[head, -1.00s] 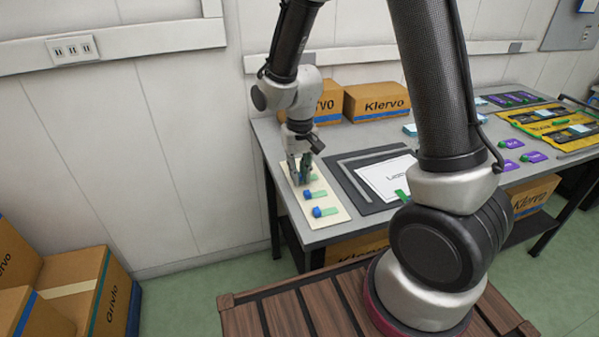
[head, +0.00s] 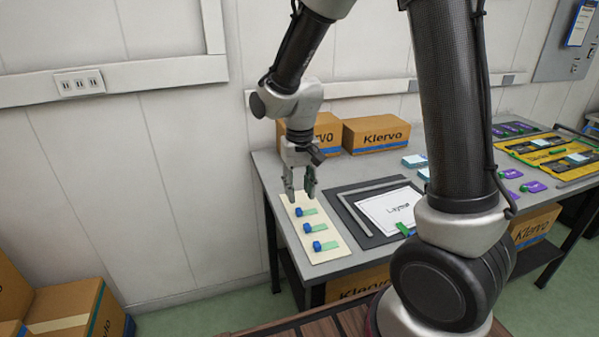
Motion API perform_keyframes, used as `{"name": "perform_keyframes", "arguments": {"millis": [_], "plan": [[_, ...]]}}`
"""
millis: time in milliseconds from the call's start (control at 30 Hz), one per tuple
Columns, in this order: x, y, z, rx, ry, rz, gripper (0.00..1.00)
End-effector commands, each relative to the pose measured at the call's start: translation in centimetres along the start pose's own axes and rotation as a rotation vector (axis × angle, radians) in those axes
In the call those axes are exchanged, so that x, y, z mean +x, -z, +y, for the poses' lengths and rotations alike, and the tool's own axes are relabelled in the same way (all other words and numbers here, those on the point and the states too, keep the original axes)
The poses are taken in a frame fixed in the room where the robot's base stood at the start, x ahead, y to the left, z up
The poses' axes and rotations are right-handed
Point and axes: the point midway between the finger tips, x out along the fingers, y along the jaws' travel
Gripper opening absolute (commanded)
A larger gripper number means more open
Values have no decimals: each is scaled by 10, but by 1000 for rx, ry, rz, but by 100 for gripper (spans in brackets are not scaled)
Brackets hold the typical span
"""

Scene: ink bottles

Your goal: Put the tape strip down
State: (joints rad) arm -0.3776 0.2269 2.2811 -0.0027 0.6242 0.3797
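My gripper (head: 300,197) points down above the far end of a cream board (head: 329,252) on the table's left end. Its two fingers are apart, with nothing visible between them.
Klervo cartons (head: 376,135) stand along the back of the grey table (head: 285,163). A yellow tray (head: 546,150) and several purple pieces (head: 535,186) are at the right. My own arm hides the table's middle.

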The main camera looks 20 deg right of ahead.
Motion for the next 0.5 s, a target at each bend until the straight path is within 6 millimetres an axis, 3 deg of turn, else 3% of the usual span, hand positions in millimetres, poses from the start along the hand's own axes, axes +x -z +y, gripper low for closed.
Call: {"name": "perform_keyframes", "arguments": {"millis": [200,500], "plan": [[-44,1,0,0,1,3,35],[-64,0,1,0,0,1,35]]}}
